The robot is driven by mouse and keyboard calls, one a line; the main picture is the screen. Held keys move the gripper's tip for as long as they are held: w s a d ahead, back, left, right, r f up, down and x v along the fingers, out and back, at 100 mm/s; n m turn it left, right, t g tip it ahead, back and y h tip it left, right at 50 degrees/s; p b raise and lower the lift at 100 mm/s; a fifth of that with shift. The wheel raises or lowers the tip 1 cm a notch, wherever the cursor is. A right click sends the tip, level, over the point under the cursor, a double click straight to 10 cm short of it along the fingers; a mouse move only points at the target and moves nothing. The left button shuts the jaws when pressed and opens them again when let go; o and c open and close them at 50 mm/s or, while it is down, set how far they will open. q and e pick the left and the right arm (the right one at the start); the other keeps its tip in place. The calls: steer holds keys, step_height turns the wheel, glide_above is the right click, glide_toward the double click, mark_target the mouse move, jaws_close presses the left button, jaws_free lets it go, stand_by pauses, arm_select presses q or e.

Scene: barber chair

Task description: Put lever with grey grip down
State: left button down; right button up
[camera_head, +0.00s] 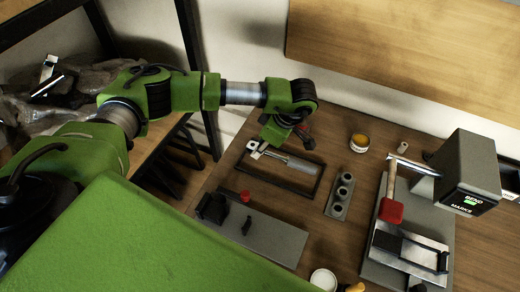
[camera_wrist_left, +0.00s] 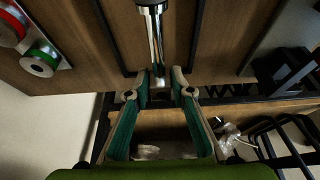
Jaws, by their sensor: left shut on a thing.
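The lever with grey grip (camera_head: 298,164) is in the head view, within the outline of a dark rectangular frame (camera_head: 310,193) on the wooden table. Its grey grip points right and its bright metal end lies to the left, under my left arm. In the left wrist view, the lever's metal shaft (camera_wrist_left: 157,42) runs up between the sides of the frame. My left gripper (camera_wrist_left: 163,84) has its teal-padded fingers closed on the shaft's near end. I cannot tell whether the lever touches the table. My right gripper is not in view.
A grey block with holes (camera_head: 341,196) stands right of the frame. A grey fixture (camera_head: 265,236) with a red knob lies in front. A yellow-topped pot (camera_head: 359,142) is behind. A grey machine (camera_head: 468,165) and a red-headed mallet (camera_head: 391,211) are at right.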

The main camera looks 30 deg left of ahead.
mark_target(260, 160)
arm_select(q)
steer(key=shift+w+a+f, duration=0.3)
steer(key=shift+f, duration=0.2)
step_height(260, 160, down, 2)
steer(key=shift+f+p, duration=0.1)
steer(key=shift+p, duration=0.75)
steer(key=shift+f, duration=0.6)
steer(key=c, duration=1.8)
jaws_free()
steer(key=shift+o, duration=0.2)
